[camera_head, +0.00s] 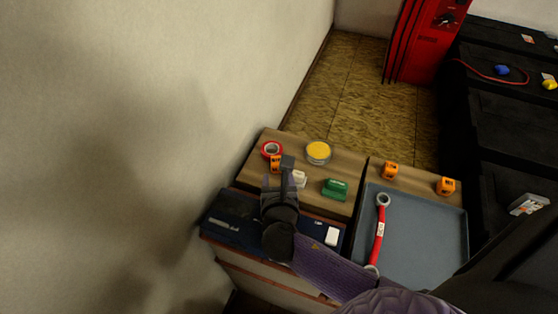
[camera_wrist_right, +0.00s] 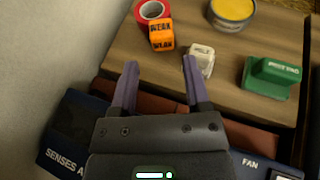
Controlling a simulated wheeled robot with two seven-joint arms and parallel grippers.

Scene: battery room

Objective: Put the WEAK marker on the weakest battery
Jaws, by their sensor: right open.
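The WEAK marker (camera_wrist_right: 161,36) is an orange block with black lettering on the wooden top, beside a red tape roll; it also shows in the head view (camera_head: 276,162). My right gripper (camera_wrist_right: 160,65) is open and empty, its purple fingers pointing toward the marker with a gap between. In the head view my right gripper (camera_head: 284,178) is over the near part of the wooden top, partly covering what lies below. Black battery-like units (camera_head: 505,120) stand at the right; which is weakest cannot be told. My left gripper is not in view.
Near the marker are the red tape roll (camera_head: 272,149), a yellow-topped tin (camera_head: 318,151), a white block (camera_wrist_right: 201,62) and a green block (camera_head: 335,188). A grey tray (camera_head: 425,235) holds a red-handled wrench (camera_head: 378,238). Two orange blocks (camera_head: 390,170) sit behind it. A wall borders the left.

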